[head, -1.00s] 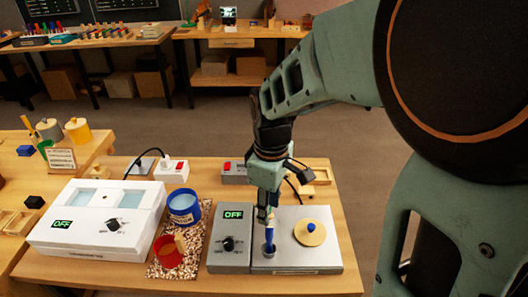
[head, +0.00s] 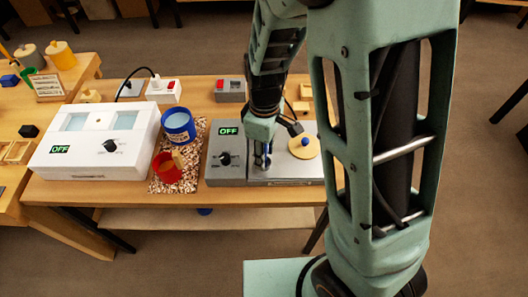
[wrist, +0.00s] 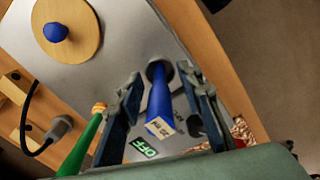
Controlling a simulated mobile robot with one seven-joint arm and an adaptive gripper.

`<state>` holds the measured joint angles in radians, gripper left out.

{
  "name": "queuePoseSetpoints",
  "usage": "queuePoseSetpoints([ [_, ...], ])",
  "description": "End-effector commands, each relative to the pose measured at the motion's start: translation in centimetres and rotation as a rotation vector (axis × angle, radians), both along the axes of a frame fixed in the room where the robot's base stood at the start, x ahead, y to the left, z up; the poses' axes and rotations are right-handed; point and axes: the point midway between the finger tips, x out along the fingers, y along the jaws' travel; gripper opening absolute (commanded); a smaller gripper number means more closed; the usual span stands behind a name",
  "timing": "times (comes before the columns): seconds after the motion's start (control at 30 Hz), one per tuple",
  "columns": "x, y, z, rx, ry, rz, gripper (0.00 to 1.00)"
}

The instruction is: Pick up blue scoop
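The blue scoop (wrist: 160,98) stands with its blue handle rising out of a dark round well in a grey metal unit (wrist: 110,45). A pale printed tag is on the handle's near end. My gripper (wrist: 165,98) has one finger on each side of the handle, with visible gaps, so it looks open around it. In the head view my gripper (head: 263,160) points down at the well, and the scoop is mostly hidden by the fingers. The scoop's lower end is hidden in the well.
A wooden lid with a blue knob (head: 303,147) lies right of the well. A blue pot (head: 179,125), red pot (head: 168,168) and white box (head: 95,140) stand left.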

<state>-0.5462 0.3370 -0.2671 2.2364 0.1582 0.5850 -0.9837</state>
Motion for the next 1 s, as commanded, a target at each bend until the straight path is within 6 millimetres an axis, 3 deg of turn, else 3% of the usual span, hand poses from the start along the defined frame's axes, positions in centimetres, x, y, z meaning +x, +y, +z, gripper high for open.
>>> queuePoseSetpoints([
  [0.27,-0.01,-0.01,-0.25,0.000,0.000,-0.001,0.32],
  [0.57,-0.01,0.00,-0.23,0.000,0.000,-0.001,0.00],
  [1.0,0.02,0.01,0.07,0.001,0.000,-0.001,0.00],
])
